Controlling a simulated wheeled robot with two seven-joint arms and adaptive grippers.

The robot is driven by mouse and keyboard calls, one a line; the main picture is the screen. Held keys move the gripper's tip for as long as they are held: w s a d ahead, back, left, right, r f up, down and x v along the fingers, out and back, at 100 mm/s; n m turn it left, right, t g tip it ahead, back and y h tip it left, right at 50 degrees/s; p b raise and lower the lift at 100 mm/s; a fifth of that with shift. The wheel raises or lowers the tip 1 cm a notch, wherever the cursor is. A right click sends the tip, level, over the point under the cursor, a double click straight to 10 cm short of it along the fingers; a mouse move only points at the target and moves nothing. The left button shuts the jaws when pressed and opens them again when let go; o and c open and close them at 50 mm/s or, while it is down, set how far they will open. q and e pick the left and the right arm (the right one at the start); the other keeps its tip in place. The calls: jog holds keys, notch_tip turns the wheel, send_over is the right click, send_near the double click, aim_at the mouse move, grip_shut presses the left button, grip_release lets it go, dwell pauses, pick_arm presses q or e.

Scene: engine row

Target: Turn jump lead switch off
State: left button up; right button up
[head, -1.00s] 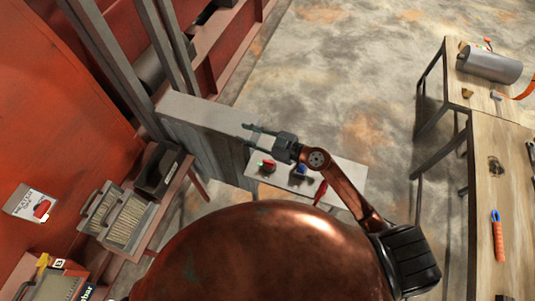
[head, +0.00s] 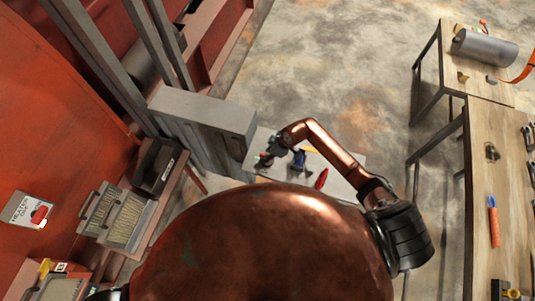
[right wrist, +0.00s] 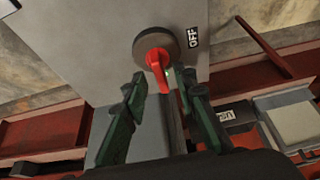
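The red switch handle (right wrist: 157,61) sits on a round dark base (right wrist: 182,42) on a grey panel (right wrist: 100,45) in the right wrist view. Its lever points down the picture, toward my gripper. A black OFF label (right wrist: 193,38) is to the right of the base; the lever does not point at it. My right gripper (right wrist: 162,84) is open, its fingers on either side of the lever; the right finger is very close, and contact cannot be told. In the head view my right gripper (head: 267,156) is over the pale bench's left end and mostly hides the switch. My left gripper is not in view.
The pale bench (head: 345,178) also holds a blue item (head: 299,160) and a red-handled item (head: 321,179). A grey cabinet (head: 205,108) stands close behind. Wooden tables (head: 490,180) are at the right, with open floor between.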

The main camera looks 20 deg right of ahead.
jog(key=shift+w+a+f, duration=0.15)
jog(key=shift+f, duration=0.45)
grip_shut()
